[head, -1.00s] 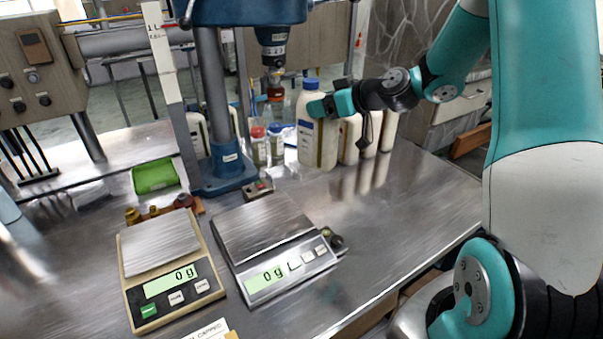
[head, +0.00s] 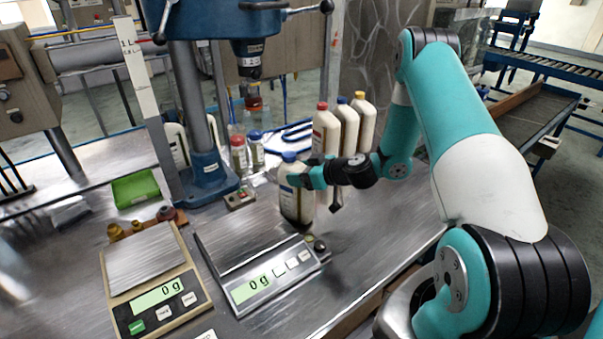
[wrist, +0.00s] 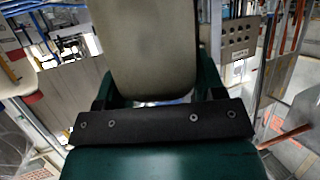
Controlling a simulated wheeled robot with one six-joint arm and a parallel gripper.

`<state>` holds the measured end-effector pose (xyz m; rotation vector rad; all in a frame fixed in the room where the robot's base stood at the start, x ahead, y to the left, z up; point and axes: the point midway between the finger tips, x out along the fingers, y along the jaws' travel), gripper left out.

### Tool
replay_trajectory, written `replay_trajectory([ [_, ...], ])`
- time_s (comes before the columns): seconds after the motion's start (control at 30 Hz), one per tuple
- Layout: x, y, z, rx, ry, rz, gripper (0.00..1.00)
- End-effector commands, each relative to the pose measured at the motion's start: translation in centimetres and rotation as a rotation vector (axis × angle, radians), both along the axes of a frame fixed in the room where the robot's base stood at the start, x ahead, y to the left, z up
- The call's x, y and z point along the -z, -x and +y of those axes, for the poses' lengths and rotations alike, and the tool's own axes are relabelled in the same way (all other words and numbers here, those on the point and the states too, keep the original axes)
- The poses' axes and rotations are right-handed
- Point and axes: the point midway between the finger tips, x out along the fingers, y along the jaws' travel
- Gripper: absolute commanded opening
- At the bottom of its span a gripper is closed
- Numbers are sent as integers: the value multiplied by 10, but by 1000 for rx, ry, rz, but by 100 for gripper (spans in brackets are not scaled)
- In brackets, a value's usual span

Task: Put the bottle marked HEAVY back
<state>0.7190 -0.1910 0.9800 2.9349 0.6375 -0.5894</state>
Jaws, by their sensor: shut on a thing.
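My gripper (head: 303,179) is shut on a white bottle (head: 295,207) with a blue cap, just behind the right-hand scale. The bottle is close to upright with a slight lean. I cannot tell whether its base touches the table, and I cannot read its label. In the wrist view the pale side of the held bottle (wrist: 152,45) stands between the two fingers of my gripper (wrist: 152,98). Three similar bottles stand at the back right: one with a red cap (head: 325,132), one with a blue cap (head: 346,126) and one with a yellow cap (head: 364,124).
Two scales, left (head: 150,300) and right (head: 262,285), both read 0 g. A blue drill-press-like stand (head: 208,178) rises behind them. Two small bottles (head: 240,155) and a green tray (head: 135,188) are nearby. The table right of the held bottle is clear.

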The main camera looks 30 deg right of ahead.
Motion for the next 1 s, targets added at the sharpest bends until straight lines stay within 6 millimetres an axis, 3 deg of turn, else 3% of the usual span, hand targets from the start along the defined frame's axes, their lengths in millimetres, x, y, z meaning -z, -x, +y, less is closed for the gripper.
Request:
replay_trajectory([
  [0.5,10,-1,0,1,-1,-5,0],
  [0.53,10,0,0,0,0,-1,68],
  [0.6,10,0,0,0,0,-1,84],
  [0.63,9,0,0,0,0,-1,89],
  [1.0,4,0,0,0,0,-1,89],
])
